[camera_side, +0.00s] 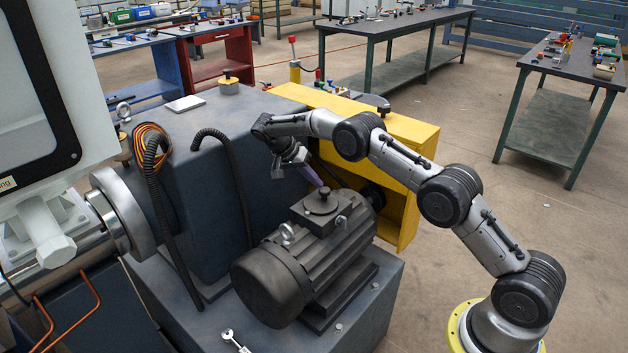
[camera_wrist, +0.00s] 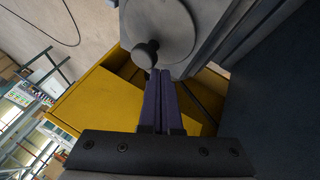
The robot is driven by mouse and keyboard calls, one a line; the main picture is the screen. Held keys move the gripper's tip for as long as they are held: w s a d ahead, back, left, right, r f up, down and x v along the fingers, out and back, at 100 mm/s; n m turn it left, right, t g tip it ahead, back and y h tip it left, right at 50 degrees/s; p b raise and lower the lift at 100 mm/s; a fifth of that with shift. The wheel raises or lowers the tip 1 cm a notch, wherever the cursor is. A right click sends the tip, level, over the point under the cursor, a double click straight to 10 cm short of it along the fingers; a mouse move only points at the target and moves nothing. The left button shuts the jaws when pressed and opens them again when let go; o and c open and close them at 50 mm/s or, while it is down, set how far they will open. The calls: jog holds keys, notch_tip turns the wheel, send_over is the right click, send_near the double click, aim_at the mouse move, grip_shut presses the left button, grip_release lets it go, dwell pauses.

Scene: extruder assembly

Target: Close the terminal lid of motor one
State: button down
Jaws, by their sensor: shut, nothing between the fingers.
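The dark grey motor (camera_side: 275,280) sits on the machine base in the side view. On top of it, the round terminal lid (camera_side: 321,203) with a small knob appears to lie flat on the terminal box. In the wrist view, the lid (camera_wrist: 178,28) is at the top, with its dark knob (camera_wrist: 145,53) near the fingertips. My gripper (camera_side: 319,184) has purple fingers pointing down just above the lid's far side. In the wrist view, my gripper (camera_wrist: 159,74) is shut and empty, its tips beside the knob. Whether they touch the lid is unclear.
A yellow guard (camera_side: 410,135) stands open behind and right of the motor. A grey housing (camera_side: 205,150) with black hoses is at left. A lifting eye (camera_side: 287,232) rises from the motor. A wrench (camera_side: 232,340) lies on the base in front.

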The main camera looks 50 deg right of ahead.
jog(key=v, duration=0.7)
jog(key=w+a+f+n+t+y, duration=0.2)
jog(key=w+a+f+n+t, duration=0.15)
jog(key=n, duration=0.55)
jog(key=s+d+r+n+t+y, duration=0.4)
jog(key=s+d+r+n, duration=0.15)
jog(key=d+r, duration=0.25)
jog(key=shift+m, duration=0.35)
jog(key=shift+s+a+f, duration=0.1)
jog(key=shift+s+f, duration=0.15)
jog(key=shift+f, duration=1.4)
jog(key=shift+s+a+f, duration=0.1)
jog(key=shift+s+f, duration=0.1)
jog(key=shift+f, duration=1.45)
jog(key=shift+s+a+f, duration=0.1)
jog(key=shift+s+f, duration=0.15)
jog(key=shift+f, duration=1.45)
